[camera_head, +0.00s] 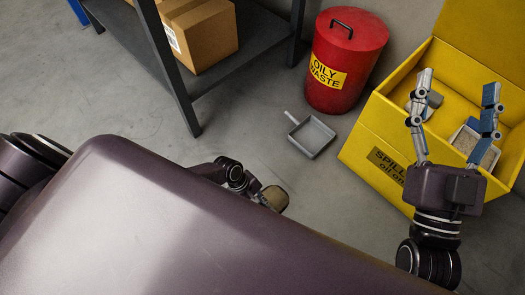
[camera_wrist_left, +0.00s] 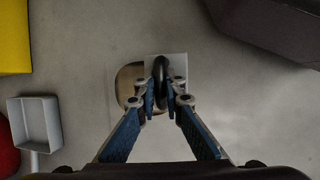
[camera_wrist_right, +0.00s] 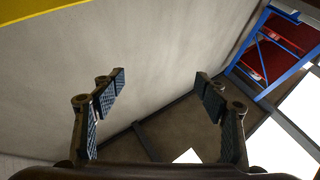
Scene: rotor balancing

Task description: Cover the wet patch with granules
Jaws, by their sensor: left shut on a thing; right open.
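My left gripper (camera_wrist_left: 161,88) is shut on a dark rounded handle (camera_wrist_left: 160,75) of a tan and whitish object (camera_wrist_left: 129,76). In the head view this object (camera_head: 273,198) shows as a small olive-tan shape at my left gripper, mostly behind my body. My right gripper (camera_head: 458,90) is open and empty, above the open yellow spill bin (camera_head: 370,130); its fingers also show apart in the right wrist view (camera_wrist_right: 160,88). A pale tray (camera_head: 468,143) with granular-looking content sits in the bin. I cannot clearly make out a wet patch on the floor.
A grey dustpan (camera_head: 311,136) lies on the floor, also in the left wrist view (camera_wrist_left: 35,122). A red oily-waste can (camera_head: 345,60) stands beside the yellow bin. A dark shelf (camera_head: 255,40) holds a cardboard box (camera_head: 205,35).

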